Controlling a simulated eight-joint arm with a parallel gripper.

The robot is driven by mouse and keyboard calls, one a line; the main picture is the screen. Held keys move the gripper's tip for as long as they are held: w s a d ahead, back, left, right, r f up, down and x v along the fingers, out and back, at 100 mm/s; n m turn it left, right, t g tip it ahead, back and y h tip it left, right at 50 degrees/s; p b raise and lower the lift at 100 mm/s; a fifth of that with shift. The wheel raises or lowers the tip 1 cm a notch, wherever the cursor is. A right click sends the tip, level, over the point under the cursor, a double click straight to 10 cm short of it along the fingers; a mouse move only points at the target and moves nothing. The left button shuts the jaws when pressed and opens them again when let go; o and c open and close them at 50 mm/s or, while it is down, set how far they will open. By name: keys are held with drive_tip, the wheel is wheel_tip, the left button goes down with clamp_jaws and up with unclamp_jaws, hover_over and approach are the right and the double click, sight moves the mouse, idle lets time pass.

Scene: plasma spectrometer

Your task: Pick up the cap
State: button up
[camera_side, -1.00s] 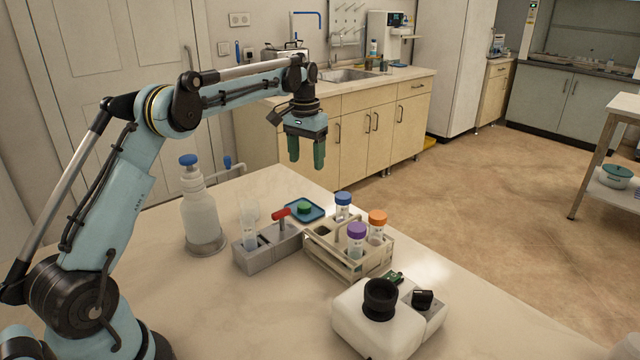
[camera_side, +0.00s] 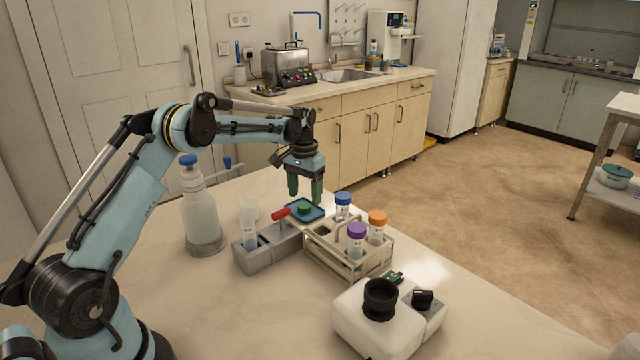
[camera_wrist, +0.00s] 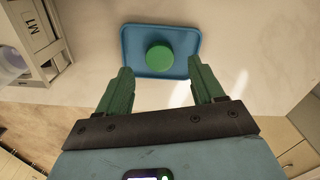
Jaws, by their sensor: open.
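The green cap (camera_side: 304,208) lies on a small blue tray (camera_side: 318,215) on the worktop. In the wrist view the cap (camera_wrist: 159,58) is near the middle of the blue tray (camera_wrist: 185,70), ahead of the fingertips. My gripper (camera_side: 305,198) is open, pointing down, with its green fingers just above the tray and behind the cap. In the wrist view my gripper (camera_wrist: 160,75) has its two fingers well apart with nothing between them, and the cap lines up with the gap.
A tube rack (camera_side: 345,262) with blue-, orange- and purple-capped tubes stands close right of the tray. A grey block (camera_side: 262,258) with a red-handled tool (camera_side: 282,214) is in front. A wash bottle (camera_side: 201,215) stands left. A white device (camera_side: 375,325) sits at the front right.

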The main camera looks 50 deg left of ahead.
sight(304, 208)
drive_tip(key=shift+f, duration=1.4)
drive_tip(key=shift+c, duration=0.4)
drive_tip(key=c, duration=1)
